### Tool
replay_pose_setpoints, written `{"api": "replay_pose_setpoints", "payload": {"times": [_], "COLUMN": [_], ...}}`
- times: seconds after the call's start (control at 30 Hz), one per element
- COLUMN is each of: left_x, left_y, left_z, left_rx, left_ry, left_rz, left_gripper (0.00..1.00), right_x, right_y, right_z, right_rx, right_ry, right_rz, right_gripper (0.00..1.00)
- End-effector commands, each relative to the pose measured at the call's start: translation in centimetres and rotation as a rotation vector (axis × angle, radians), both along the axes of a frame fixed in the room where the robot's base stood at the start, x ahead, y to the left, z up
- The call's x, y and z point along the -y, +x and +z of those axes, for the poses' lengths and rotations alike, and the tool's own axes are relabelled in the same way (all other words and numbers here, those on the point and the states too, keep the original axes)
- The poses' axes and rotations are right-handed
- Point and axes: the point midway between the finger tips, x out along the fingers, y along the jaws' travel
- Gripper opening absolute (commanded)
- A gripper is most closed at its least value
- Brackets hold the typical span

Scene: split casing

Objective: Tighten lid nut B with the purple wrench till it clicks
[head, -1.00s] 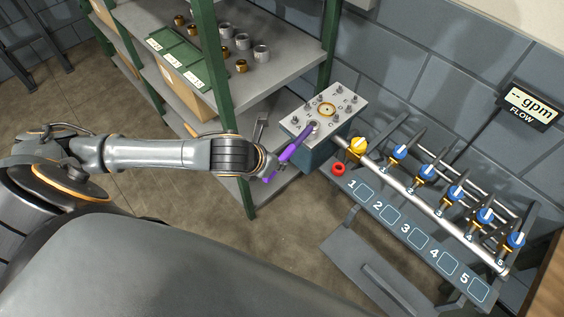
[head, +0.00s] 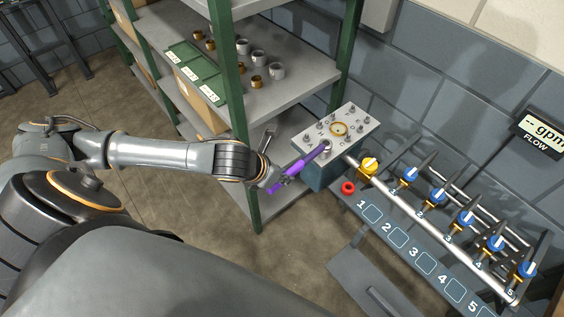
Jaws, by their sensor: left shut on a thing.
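The purple wrench (head: 305,161) slants from lower left to upper right in the head view. Its upper end is at a nut at the lid's near corner; I cannot tell how fully it is seated. The light grey lid (head: 352,139) has several studs or nuts around a brass-coloured ring (head: 339,129) and sits on a dark blue-grey casing (head: 322,178). The small letters are too blurred to tell which nut is B. My left gripper (head: 284,180) is shut on the wrench handle, to the left of the casing. My right gripper is out of view.
A green-posted shelf (head: 290,85) with metal fittings and a green tray (head: 197,72) stands behind my left arm.

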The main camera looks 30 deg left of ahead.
Motion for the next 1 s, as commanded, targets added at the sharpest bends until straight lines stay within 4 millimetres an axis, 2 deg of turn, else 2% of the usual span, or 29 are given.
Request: {"api": "replay_pose_setpoints", "payload": {"times": [0.5, 0.83, 0.87, 0.93, 1.0], "left_x": [0.1, 0.1, 0.1, 0.1, 0.1], "left_y": [0.1, 0.1, 0.1, 0.1, 0.1], "left_z": [4.3, 4.7, 4.7, 4.7, 4.7], "left_rx": [0.007, 0.006, 0.006, 0.006, 0.006], "left_ry": [-0.002, -0.002, -0.002, -0.002, -0.002], "left_rz": [-0.003, -0.003, -0.003, -0.003, -0.003], "left_gripper": [0.00, 0.00, 0.16, 0.02, 0.00], "right_x": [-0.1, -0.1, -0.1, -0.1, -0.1], "right_y": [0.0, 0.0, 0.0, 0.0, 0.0], "right_z": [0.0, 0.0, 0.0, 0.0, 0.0], "right_rx": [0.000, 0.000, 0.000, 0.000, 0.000], "right_ry": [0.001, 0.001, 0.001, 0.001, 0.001], "right_rz": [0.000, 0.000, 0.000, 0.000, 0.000], "right_gripper": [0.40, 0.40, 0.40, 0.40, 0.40]}}
